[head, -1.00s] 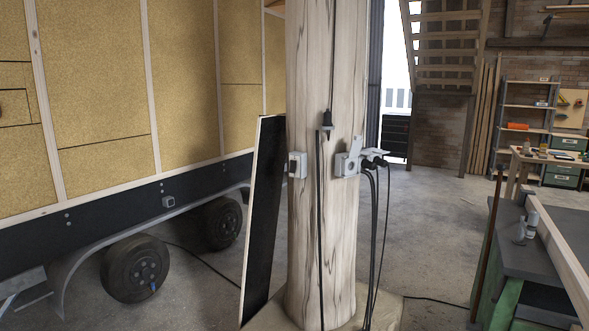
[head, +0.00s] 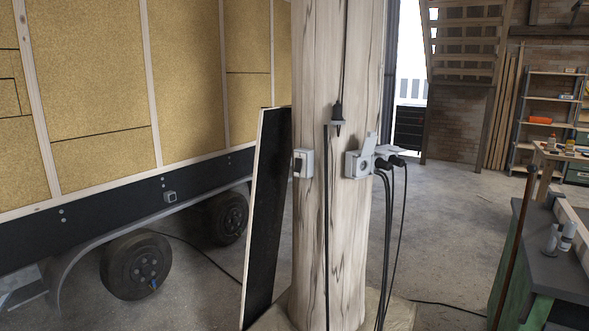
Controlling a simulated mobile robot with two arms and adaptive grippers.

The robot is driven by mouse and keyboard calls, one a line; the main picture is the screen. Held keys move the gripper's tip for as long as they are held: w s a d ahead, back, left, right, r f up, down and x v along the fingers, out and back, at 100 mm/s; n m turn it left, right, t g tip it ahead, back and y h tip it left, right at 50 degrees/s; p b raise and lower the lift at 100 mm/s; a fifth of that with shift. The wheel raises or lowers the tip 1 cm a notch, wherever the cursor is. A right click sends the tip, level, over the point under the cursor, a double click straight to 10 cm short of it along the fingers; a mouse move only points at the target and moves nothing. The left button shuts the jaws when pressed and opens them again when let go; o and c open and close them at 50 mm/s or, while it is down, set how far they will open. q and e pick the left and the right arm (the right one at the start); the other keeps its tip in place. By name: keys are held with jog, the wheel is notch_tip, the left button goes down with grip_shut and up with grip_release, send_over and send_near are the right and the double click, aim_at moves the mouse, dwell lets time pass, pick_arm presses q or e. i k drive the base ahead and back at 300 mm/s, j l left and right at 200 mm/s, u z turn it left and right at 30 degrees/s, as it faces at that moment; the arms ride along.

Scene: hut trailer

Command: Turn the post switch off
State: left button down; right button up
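A thick pale wooden post (head: 338,230) stands in the middle of the head view. A small light-grey switch box with a dark face (head: 302,163) is fixed on the post's left side; its rocker position is too small to tell. A grey socket box with an open lid (head: 362,163) and plugged-in black cables is on the post's right side. A black connector (head: 337,118) hangs on the post's front between them. Neither of my grippers shows in the view.
A dark panel (head: 264,215) leans beside the post on the left. The trailer with wheels (head: 137,265) stands at left. A green workbench (head: 550,270) is at right. Cables run down the post to the floor. Concrete floor (head: 440,225) is open between post and bench.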

aim_at(298, 164)
jog(key=i+l, duration=0.15)
jog(key=i, duration=0.3)
jog(key=i+l, duration=0.15)
jog(key=i, duration=0.25)
jog(key=i+l, duration=0.15)
jog(key=i, duration=0.3)
jog(key=i+l+u, duration=0.1)
jog(key=i, duration=0.3)
